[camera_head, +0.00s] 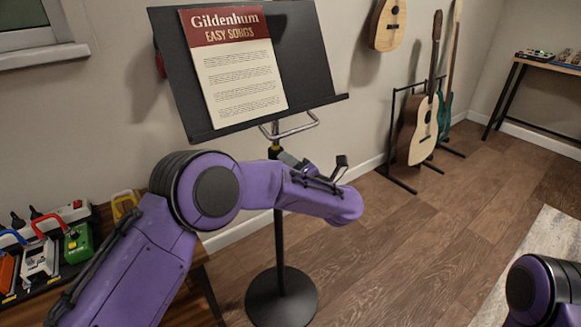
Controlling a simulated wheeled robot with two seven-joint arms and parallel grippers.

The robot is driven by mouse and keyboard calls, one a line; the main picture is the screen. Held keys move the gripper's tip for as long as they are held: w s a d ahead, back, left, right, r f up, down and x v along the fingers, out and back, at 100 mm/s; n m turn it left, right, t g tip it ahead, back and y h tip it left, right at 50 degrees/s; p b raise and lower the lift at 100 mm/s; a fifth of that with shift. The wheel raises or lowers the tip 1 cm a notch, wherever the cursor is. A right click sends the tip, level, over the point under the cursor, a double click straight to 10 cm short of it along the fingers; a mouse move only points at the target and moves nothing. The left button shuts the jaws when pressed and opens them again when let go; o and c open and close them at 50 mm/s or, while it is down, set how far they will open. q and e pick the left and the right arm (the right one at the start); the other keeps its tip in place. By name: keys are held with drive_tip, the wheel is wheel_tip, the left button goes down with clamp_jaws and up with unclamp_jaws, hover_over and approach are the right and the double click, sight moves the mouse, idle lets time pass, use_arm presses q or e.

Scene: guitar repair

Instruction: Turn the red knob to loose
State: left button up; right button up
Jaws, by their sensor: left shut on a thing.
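A black music stand (160,33) holds a song sheet (240,75) with a red heading. Its pole (279,240) runs down to a round black base (282,298) and has a yellow and black collar (274,150) below the desk. My left gripper (312,165) is at the pole just beside this collar, partly hidden behind my purple wrist. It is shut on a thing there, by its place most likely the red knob. The knob itself is hidden, so its turn position cannot be told. My right gripper is out of view.
Guitars (418,125) stand on a rack at the back right, and one hangs on the wall. The wooden floor right of the stand is clear up to a pale rug (540,235).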

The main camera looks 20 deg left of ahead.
use_arm(q)
drive_tip(key=shift+f, duration=0.15)
drive_tip(key=o, duration=1)
drive_tip(key=shift+o, duration=0.2)
drive_tip(key=v, duration=1)
drive_tip(key=shift+s+d, duration=0.2)
drive_tip(key=shift+s, duration=0.05)
